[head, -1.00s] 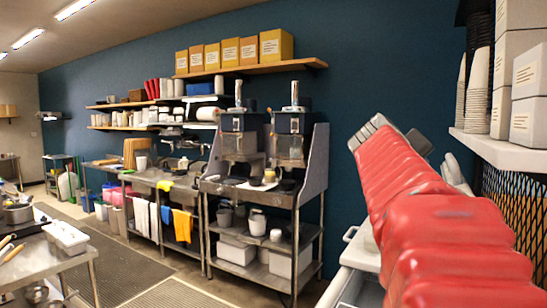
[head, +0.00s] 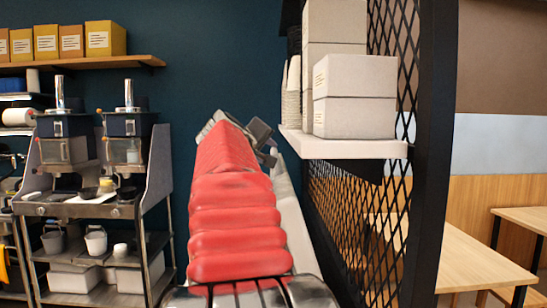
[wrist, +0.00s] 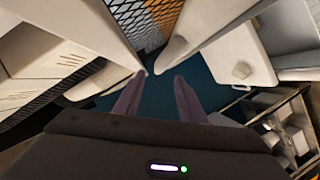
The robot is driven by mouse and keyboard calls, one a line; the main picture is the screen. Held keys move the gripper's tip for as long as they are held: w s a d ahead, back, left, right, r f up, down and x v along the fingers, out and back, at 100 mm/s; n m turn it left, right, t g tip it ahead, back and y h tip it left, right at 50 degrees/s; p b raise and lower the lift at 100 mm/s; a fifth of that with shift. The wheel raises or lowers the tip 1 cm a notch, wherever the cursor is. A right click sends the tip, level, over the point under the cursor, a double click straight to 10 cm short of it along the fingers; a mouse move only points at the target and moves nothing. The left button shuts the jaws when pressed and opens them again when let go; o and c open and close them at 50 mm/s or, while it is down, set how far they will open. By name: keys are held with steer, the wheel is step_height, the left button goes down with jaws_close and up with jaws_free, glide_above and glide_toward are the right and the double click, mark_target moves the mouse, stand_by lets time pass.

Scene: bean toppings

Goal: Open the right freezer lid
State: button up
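In the head view, my red arm reaches away from me beside the mesh partition. My gripper (head: 268,145) is at its far end, mostly hidden behind the arm. In the wrist view, its two dark fingers (wrist: 157,82) stand apart with nothing held between them. A white freezer-like surface (head: 293,222) shows in part just right of my arm in the head view. In the wrist view, a white panel (wrist: 222,48) with a small raised handle or knob (wrist: 242,70) lies to the right of the fingers, apart from them. I cannot tell which lid it belongs to.
A white shelf (head: 345,147) with pale boxes (head: 355,95) and stacked cups (head: 293,90) hangs close right of my arm. A black mesh partition (head: 350,230) stands beyond it. A steel rack (head: 85,209) with two machines stands left. Wooden tables (head: 470,262) are far right.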

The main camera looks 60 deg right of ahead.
steer(key=x, duration=1)
steer(key=shift+d, duration=0.25)
jaws_close()
steer(key=shift+f, duration=0.1)
stand_by(0.3)
